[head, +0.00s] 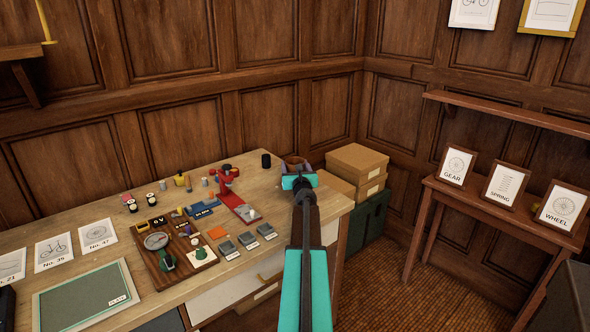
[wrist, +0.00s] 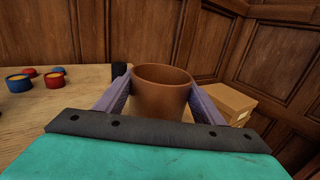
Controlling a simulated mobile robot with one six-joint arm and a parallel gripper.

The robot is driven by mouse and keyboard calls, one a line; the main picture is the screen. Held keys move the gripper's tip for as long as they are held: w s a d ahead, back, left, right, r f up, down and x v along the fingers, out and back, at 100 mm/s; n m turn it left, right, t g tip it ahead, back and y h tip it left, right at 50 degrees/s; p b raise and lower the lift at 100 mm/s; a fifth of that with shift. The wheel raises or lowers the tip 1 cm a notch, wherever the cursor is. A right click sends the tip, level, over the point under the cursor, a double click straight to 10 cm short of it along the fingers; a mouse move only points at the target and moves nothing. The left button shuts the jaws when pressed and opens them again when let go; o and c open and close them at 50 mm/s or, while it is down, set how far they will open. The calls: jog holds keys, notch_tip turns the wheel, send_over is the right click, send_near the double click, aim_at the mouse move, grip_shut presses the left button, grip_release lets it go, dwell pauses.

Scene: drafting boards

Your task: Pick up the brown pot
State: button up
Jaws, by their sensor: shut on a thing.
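The brown pot (wrist: 160,96) sits between the two purple fingers of my gripper (wrist: 160,100) in the wrist view, with a finger against each side. It looks upright and its open rim faces up. In the head view the pot (head: 295,162) shows only in part behind my gripper (head: 298,172), near the right end of the wooden desk. My gripper is shut on the pot. The pot's base is hidden, so I cannot tell whether it touches the desk.
A black cylinder (head: 266,160) stands just left of the pot. The desk (head: 115,225) also holds a red press (head: 228,180), a wooden tray (head: 158,277), small jars and cards. Cardboard boxes (head: 357,160) are stacked beyond the desk's right end. A side table (head: 470,205) with framed cards stands further right.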

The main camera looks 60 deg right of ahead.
notch_tip(320, 180, up, 2)
jog(key=shift+r+p, duration=0.15)
jog(key=shift+p, duration=0.25)
jog(key=s+d+v, duration=0.1)
jog(key=v, duration=0.6)
jog(key=s+d+r+v, duration=0.1)
jog(key=v, duration=0.7)
jog(key=shift+s+r, duration=0.2)
jog(key=shift+s, duration=0.3)
jog(key=shift+a, duration=0.1)
